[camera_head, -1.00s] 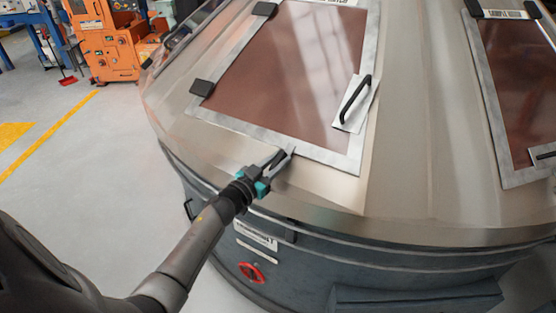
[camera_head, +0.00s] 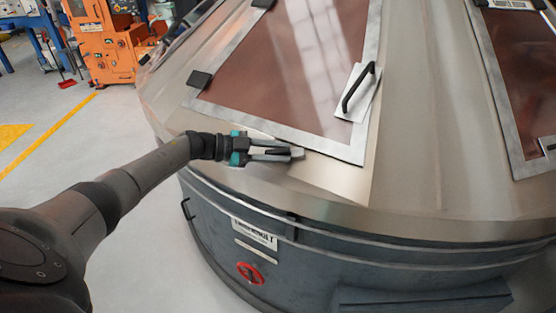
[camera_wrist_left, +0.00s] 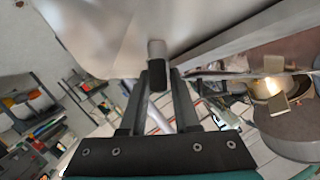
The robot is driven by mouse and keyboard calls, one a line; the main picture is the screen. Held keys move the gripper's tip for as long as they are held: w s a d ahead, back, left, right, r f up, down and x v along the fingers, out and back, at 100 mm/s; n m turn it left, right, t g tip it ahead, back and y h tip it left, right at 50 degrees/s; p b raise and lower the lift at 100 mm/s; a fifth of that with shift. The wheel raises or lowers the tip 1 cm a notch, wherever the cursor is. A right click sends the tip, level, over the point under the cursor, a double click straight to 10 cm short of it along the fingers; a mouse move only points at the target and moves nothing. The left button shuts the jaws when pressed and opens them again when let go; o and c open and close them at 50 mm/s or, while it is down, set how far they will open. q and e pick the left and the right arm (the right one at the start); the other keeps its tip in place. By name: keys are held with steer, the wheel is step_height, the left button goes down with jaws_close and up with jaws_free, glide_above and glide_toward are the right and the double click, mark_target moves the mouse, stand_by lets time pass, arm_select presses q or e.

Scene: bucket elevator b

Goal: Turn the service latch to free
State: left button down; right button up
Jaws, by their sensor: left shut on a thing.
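The service latch (camera_wrist_left: 157,52) is a small silver tab with a dark grip end, seen in the left wrist view between my fingers. In the head view its light grey end (camera_head: 297,153) shows at the lower edge of the sampling hatch frame (camera_head: 335,150). My left gripper (camera_head: 284,153) is shut on the latch, with its fingers pointing right, about along that lower edge. The fingers hide most of the latch in the head view. In the wrist view the gripper (camera_wrist_left: 160,78) has one finger on each side of the dark end. My right gripper is not in view.
The hatch has a reddish-brown panel (camera_head: 290,75) and a black handle (camera_head: 357,87). A second hatch (camera_head: 515,70) is at the right. Below, the grey drum wall carries a red round fitting (camera_head: 250,273). An orange machine (camera_head: 105,40) stands far left, with open floor before it.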

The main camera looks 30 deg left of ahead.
arm_select(q)
steer(key=m+g+b, duration=0.4)
steer(key=b, duration=0.1)
steer(key=shift+f+m, duration=0.1)
steer(key=shift+m, duration=0.2)
steer(key=shift+m+g+b, duration=0.7)
steer(key=shift+g, duration=0.1)
steer(key=shift+d, duration=0.1)
steer(key=c, duration=0.8)
jaws_free()
